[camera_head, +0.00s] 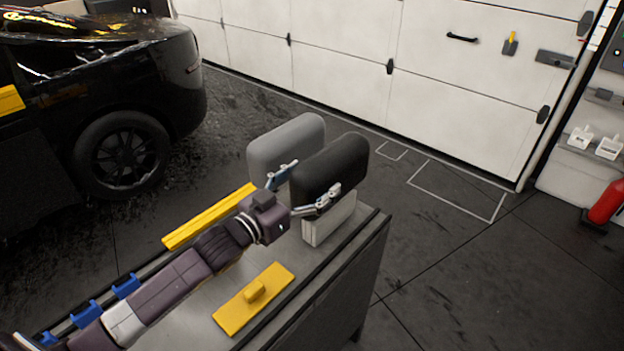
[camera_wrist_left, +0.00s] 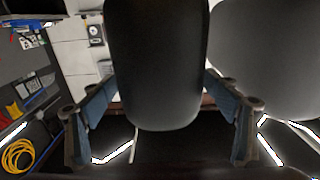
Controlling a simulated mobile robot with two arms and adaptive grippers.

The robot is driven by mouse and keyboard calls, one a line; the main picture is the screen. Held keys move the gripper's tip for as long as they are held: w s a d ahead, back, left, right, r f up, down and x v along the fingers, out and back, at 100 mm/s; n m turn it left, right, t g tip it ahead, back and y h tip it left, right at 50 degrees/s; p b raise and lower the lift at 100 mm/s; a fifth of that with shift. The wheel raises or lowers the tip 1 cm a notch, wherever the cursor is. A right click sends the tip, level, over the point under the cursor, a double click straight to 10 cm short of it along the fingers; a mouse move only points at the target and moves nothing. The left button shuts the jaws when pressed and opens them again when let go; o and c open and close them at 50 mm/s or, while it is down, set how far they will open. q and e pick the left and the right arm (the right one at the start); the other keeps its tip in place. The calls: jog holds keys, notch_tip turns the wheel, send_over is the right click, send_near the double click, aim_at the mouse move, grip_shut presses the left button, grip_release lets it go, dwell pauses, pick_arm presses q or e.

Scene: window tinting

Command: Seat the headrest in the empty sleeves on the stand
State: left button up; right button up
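A black headrest (camera_head: 330,166) is above the right end of the workbench, and it also shows in the left wrist view (camera_wrist_left: 155,70). My left gripper (camera_head: 314,180) has one finger on each side of it. In the left wrist view both fingertips meet its edges, so the gripper looks shut on it. A grey headrest (camera_head: 285,140) stands close behind it and shows at right in the left wrist view (camera_wrist_left: 265,50). A white block-like stand (camera_head: 330,220) shows below the black headrest. The sleeves and the headrest's posts are hidden. My right gripper is not in view.
The workbench (camera_head: 215,318) carries a yellow squeegee-like tool (camera_head: 254,297), a long yellow bar (camera_head: 208,216) and blue clips (camera_head: 126,286). A black car (camera_head: 110,100) is at left. A garage door (camera_head: 340,50) is behind. A red extinguisher (camera_head: 606,201) stands far right.

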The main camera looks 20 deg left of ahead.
pick_arm(q)
jog(key=shift+f, duration=0.1)
jog(key=shift+f, duration=0.2)
jog(key=shift+s+a, duration=0.1)
jog(key=shift+s, duration=0.05)
jog(key=v, duration=1.1)
jog(key=shift+s+r, duration=0.35)
jog(key=shift+a, duration=0.1)
